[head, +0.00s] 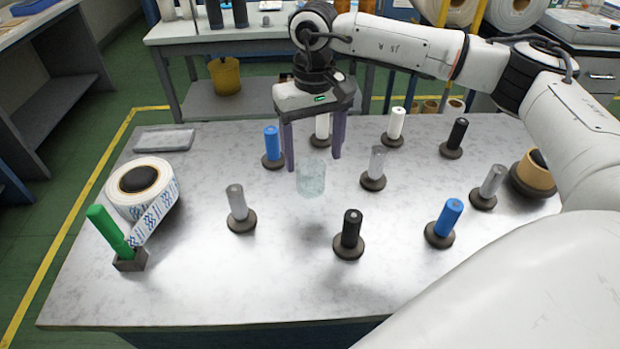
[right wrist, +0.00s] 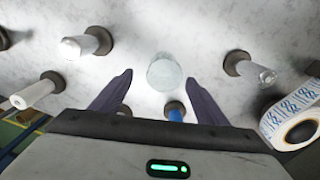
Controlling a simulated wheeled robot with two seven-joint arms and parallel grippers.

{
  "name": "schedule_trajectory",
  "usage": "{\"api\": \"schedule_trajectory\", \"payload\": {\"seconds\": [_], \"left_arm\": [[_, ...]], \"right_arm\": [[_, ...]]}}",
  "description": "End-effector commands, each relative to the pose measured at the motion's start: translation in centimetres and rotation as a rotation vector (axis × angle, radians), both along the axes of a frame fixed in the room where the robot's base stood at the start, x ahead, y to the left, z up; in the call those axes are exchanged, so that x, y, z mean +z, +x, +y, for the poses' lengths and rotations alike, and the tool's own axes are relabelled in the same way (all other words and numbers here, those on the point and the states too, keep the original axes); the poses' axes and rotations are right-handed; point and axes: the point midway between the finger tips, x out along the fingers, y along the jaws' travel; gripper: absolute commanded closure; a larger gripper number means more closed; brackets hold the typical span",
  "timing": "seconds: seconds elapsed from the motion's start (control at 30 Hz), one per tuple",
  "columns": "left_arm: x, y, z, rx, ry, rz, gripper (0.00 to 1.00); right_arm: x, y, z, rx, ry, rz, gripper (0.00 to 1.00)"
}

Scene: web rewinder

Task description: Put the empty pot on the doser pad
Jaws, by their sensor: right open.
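The empty pot (head: 311,180) is a clear, pale, see-through cylinder standing near the middle of the marbled table. It also shows in the right wrist view (right wrist: 165,73), just ahead of the fingertips and between their lines. My right gripper (head: 313,163) is open and empty, its two purple fingers pointing down just over the pot; I cannot tell whether they touch it. A flat light-grey slab (head: 164,140), which looks like the doser pad, lies bare at the table's back left. My left gripper is not in view.
Several posts on dark round bases stand around the pot, including a blue one (head: 272,145), a grey one (head: 237,205) and a black one (head: 350,230). A label roll (head: 160,170) and a green post (head: 110,230) stand at left. The front left is clear.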

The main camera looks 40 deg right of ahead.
Motion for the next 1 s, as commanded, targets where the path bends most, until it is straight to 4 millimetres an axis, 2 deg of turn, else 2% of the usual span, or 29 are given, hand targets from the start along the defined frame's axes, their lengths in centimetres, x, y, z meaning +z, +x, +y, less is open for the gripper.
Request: {"api": "schedule_trajectory", "payload": {"seconds": [0.13,0.4,0.7,0.77,1.0], "left_arm": [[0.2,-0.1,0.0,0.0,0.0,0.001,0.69],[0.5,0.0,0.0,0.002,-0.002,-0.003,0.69],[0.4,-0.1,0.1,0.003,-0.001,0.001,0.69],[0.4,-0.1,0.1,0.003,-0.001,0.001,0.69],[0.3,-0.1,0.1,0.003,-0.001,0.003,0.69]], "right_arm": [[-1.1,0.0,0.2,0.0,0.0,0.001,0.32],[-4.9,0.0,0.7,-0.002,0.001,0.001,0.32],[-5.5,0.0,0.7,-0.001,0.003,-0.001,0.32],[-5.5,0.0,0.7,-0.001,0.003,-0.001,0.4],[-5.5,0.0,0.7,-0.001,0.003,-0.001,0.79]]}}
